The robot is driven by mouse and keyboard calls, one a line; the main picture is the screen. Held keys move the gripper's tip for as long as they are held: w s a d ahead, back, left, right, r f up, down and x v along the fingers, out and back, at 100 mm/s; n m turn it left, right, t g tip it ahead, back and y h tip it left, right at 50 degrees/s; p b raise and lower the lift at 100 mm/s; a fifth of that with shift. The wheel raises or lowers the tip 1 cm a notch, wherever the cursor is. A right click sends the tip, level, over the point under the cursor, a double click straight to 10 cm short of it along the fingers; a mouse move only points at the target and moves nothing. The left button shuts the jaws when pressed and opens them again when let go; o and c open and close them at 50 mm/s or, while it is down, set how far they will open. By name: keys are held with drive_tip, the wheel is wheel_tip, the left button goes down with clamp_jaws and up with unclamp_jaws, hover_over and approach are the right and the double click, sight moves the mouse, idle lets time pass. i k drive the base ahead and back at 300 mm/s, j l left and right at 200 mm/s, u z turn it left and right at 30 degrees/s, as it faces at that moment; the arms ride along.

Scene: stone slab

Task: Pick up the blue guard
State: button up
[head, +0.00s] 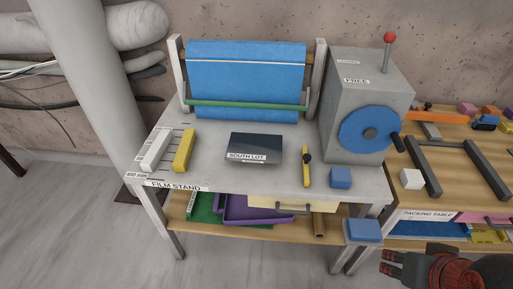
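No label in view names a blue guard, and I cannot tell which blue thing it is. A small blue block (340,178) sits at the right front of the film stand's grey top. A flatter blue block (364,230) shows lower down, by the stand's front right leg. A blue disc (367,135) is on the front of the grey machine, with a dark handle at its right. A wide blue sheet (245,75) hangs on a roll at the back. My gripper (386,262) is at the lower right, apart from all of these; its finger opening is unclear.
The film stand (230,180) also bears a dark plate (254,148), white and yellow bars and a yellow tool (306,167). A purple tray (245,210) is on its shelf. The packing table (465,155) adjoins at right. The floor at left is clear.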

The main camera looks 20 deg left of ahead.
sight(340, 177)
drive_tip(key=i+j+z, duration=0.45)
drive_tip(key=j+z, duration=0.25)
drive_tip(key=j, duration=0.15)
